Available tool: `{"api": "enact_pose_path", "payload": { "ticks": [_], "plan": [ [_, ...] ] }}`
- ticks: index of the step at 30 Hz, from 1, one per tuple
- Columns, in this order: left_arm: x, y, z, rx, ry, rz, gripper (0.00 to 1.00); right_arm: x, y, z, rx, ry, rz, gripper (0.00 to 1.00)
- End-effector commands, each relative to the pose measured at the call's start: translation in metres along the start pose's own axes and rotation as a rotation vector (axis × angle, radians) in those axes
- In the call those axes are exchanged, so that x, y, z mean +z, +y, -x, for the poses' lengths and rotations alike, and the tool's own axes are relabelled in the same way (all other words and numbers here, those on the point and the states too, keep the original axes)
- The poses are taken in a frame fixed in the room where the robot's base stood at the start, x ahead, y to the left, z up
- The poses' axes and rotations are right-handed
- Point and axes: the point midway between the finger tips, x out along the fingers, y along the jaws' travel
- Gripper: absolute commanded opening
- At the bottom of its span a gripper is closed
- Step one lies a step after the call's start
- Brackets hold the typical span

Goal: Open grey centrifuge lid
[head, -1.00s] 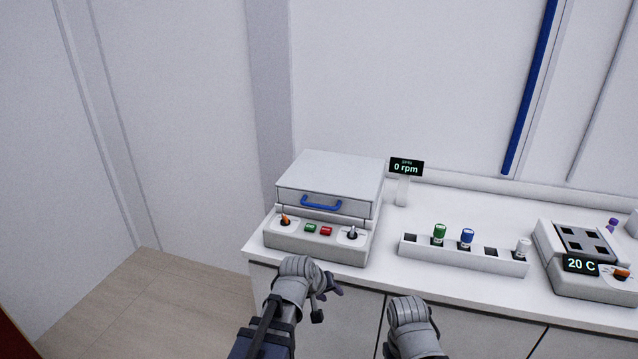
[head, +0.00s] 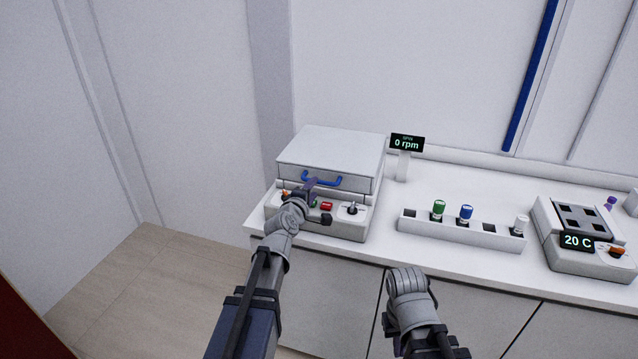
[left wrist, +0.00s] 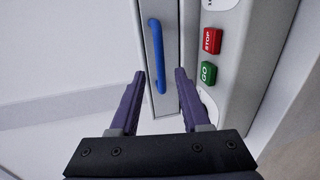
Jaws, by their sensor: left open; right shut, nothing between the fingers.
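The grey centrifuge (head: 330,155) stands at the left end of the white bench, its lid closed. A blue handle (head: 322,180) is on the lid's front face. My left gripper (head: 312,184) is open at the centrifuge's front, close to the handle, and partly covers the control panel. In the left wrist view, the blue handle (left wrist: 156,55) runs along the lid front, its near end showing between the two purple fingers (left wrist: 160,72). Whether the fingers reach around it in depth, I cannot tell. My right arm is low at the front; its fingers do not show.
The panel has a red STOP button (left wrist: 211,40) and a green GO button (left wrist: 208,73) beside the fingers. A 0 rpm display (head: 406,143) stands behind right. A white rack (head: 460,230) with capped tubes and a 20 C block (head: 585,236) are further right.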

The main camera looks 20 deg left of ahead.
Motion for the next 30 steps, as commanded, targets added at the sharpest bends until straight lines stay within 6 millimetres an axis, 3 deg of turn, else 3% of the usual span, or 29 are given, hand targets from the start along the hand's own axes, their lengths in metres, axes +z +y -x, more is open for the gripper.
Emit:
{"api": "enact_pose_path", "payload": {
  "ticks": [12,21,30],
  "plan": [
    [0.0,-0.001,-0.062,-0.001,-0.001,-0.003,0.47,-0.001,-0.001,-0.013,0.0,0.0,0.0,0.0],
    [0.0,0.0,-0.064,-0.001,-0.001,-0.002,0.47,-0.001,-0.001,-0.013,0.0,0.0,0.0,0.0],
    [0.0,0.0,-0.064,-0.001,-0.001,-0.002,0.14,-0.001,-0.001,-0.013,0.0,0.0,0.0,0.0]
  ]
}}
